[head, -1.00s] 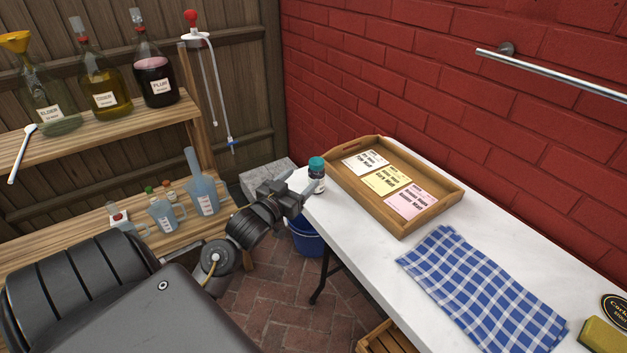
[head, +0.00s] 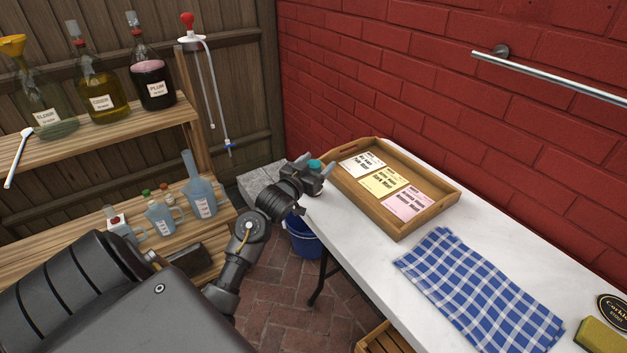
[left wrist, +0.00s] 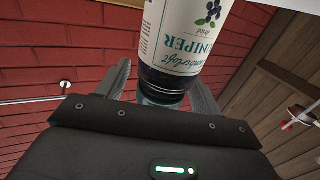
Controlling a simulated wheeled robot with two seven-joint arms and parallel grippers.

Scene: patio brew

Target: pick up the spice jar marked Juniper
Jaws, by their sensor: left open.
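The Juniper jar stands on the near left corner of the white table. In the head view only its teal cap (head: 315,165) shows clearly; my gripper hides the rest. In the left wrist view the jar's white label (left wrist: 182,38) reads JUNIPER under dark berries, and the jar looks upside down. My left gripper (head: 317,176) is open at the jar. In the left wrist view its fingers (left wrist: 163,84) lie on either side of the jar's dark cap end; I cannot tell whether they touch it. My right gripper is not in view.
A wooden tray (head: 437,219) with several cards sits just right of the jar. A checked cloth (head: 480,290) and a sponge (head: 603,336) lie farther along the table (head: 375,263). A brick wall stands behind. Shelves with bottles (head: 154,88) and jugs (head: 202,199) are on the left.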

